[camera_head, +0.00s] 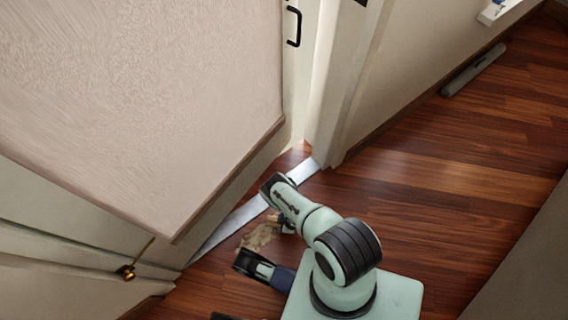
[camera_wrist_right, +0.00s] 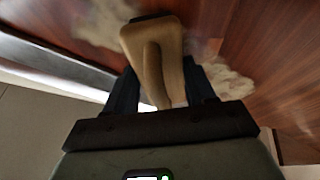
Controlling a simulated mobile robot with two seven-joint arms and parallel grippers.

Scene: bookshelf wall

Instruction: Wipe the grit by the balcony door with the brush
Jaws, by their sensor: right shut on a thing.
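The grit is a tan patch (camera_head: 258,236) on the wood floor beside the pale metal door strip (camera_head: 232,222) in the head view. In the right wrist view it shows as pale, dusty patches (camera_wrist_right: 228,83) on both sides of the brush. The brush (camera_wrist_right: 155,50) has a tan wooden body and sits between the dark blue fingers of my right gripper (camera_wrist_right: 160,92), which is shut on it. In the head view my right gripper (camera_head: 286,224) is low by the grit, mostly hidden by my arm.
A large beige panel (camera_head: 140,90) overhangs the floor at upper left. A pale door with a black handle (camera_head: 293,27) stands behind the strip. A grey bar (camera_head: 473,70) lies along the right wall. The wood floor at right (camera_head: 450,190) is clear.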

